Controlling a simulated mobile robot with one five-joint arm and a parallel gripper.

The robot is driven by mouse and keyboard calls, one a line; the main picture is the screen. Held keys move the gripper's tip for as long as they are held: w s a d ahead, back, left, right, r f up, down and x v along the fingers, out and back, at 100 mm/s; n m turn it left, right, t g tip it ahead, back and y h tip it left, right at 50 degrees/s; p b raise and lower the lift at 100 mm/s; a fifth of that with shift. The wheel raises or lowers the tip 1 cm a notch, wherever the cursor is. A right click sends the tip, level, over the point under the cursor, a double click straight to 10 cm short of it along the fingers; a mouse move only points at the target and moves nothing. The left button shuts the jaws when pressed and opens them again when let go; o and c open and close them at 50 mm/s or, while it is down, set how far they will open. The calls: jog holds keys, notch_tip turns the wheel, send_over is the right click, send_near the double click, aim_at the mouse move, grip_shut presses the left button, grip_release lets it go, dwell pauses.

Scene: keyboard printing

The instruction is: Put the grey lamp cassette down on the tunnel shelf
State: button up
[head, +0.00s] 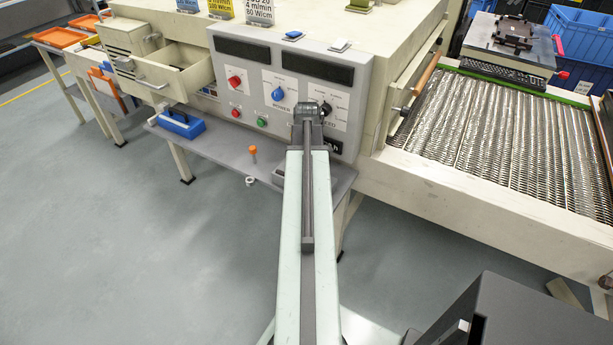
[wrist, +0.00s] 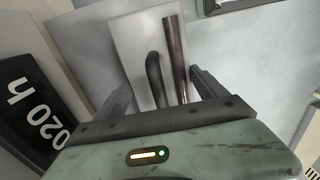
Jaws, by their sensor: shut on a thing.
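In the wrist view the grey lamp cassette (wrist: 127,42) shows as a pale grey block with dark handle bars between my fingers. My gripper (wrist: 162,92) is shut on it at the handle. In the head view my arm reaches to the front of the control panel, and the arm hides most of my gripper. A grey edge of the cassette (head: 279,173) seems to show beside the arm, low over the tunnel shelf (head: 218,147). The shelf is a grey ledge below the panel. I cannot tell whether the cassette touches it.
A blue cassette-like block (head: 181,123) lies at the shelf's left end. An orange-topped piece (head: 253,152) stands on the shelf left of my arm, with a white ring (head: 250,181) near the front edge. The control panel (head: 250,82) rises behind. A mesh conveyor (head: 480,130) is at right.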

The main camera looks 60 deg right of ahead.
jog(key=o, duration=2)
notch_tip(320, 180, up, 8)
jog(key=p, duration=0.8)
jog(key=shift+f, duration=0.1)
